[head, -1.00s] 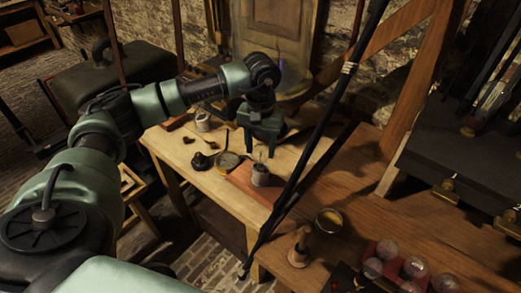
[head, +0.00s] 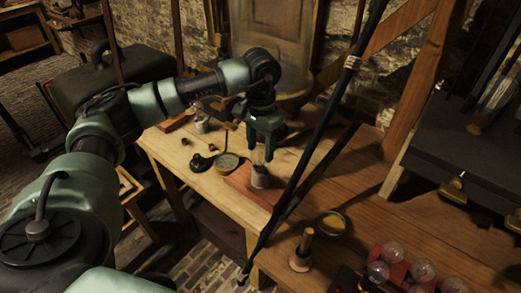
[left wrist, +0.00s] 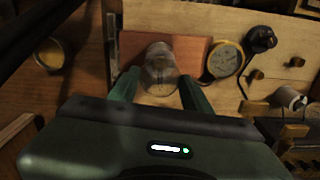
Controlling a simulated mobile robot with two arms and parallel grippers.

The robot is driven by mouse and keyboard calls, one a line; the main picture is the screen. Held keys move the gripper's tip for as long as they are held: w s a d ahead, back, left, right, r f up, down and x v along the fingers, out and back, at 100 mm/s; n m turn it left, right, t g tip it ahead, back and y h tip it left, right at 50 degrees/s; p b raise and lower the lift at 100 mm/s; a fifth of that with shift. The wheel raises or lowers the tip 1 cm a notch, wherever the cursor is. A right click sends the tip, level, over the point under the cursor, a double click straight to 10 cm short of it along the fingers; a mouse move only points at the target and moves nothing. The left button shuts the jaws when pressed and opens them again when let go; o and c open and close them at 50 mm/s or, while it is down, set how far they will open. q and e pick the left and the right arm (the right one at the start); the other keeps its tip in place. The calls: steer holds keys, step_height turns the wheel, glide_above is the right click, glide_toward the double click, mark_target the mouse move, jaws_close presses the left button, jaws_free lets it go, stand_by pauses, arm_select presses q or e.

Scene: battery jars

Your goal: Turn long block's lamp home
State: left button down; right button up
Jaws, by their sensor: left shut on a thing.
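My left gripper (head: 261,158) is shut on a clear glass-like piece at the small grey jar (head: 260,177). The jar stands upright on a reddish-brown board (head: 238,182) on the pale bench. In the left wrist view the clear round piece (left wrist: 160,62) lies between my gripper's two green fingers (left wrist: 158,88). I cannot tell whether this piece is a lamp or part of the jar. A red block (head: 391,282) with several clear glass bulbs (head: 423,270) is at the lower right. My right gripper is out of view.
A round dial (head: 227,163) and a black knobbed piece (head: 200,162) lie left of the board. A wooden-handled piece (head: 302,250) and a yellow-filled dish (head: 331,222) stand on the nearer brown table. A dark slanting pole (head: 310,150) crosses in front of the bench.

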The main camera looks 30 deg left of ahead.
arm_select(q)
steer(key=shift+m, duration=0.8)
steer(key=c, duration=0.6)
jaws_free()
step_height(320, 180, up, 8)
steer(key=shift+f+b, duration=0.1)
steer(key=shift+b, duration=0.9)
steer(key=shift+s, duration=0.1)
